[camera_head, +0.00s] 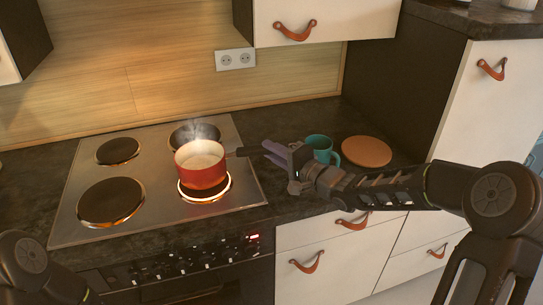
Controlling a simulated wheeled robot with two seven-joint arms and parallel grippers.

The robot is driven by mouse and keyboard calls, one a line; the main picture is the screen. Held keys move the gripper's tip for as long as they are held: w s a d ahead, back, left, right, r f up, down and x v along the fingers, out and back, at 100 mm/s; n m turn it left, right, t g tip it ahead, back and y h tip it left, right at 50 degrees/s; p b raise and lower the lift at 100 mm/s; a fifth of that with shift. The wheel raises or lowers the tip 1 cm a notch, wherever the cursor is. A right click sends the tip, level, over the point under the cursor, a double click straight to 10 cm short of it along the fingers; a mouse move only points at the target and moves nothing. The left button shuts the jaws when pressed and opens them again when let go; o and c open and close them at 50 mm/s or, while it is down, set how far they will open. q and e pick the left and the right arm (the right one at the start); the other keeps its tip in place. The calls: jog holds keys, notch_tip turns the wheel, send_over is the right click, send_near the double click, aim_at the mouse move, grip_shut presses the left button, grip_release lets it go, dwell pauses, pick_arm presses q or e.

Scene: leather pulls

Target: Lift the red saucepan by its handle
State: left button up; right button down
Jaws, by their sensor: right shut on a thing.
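The red saucepan (201,175) has pale contents with steam rising from it. It is upright over the glowing front right burner (216,193), whose dark top and lit ring show below the pan's base. The pan looks slightly raised above it. Its dark handle (244,151) points right. My right gripper (268,150) reaches in from the right and is shut on the outer part of the handle, hiding the handle's end. Only a link of my left arm shows at the lower left; the left gripper is out of view.
The steel hob (70,215) has other burners behind and to the left of the pan. A teal mug (321,146) stands just behind my right gripper, beside a round wooden board (366,151). White drawers with leather pulls (307,262) lie below the dark counter.

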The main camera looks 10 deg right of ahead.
jog(key=shift+r+p, duration=0.35)
jog(key=shift+r, duration=3.7)
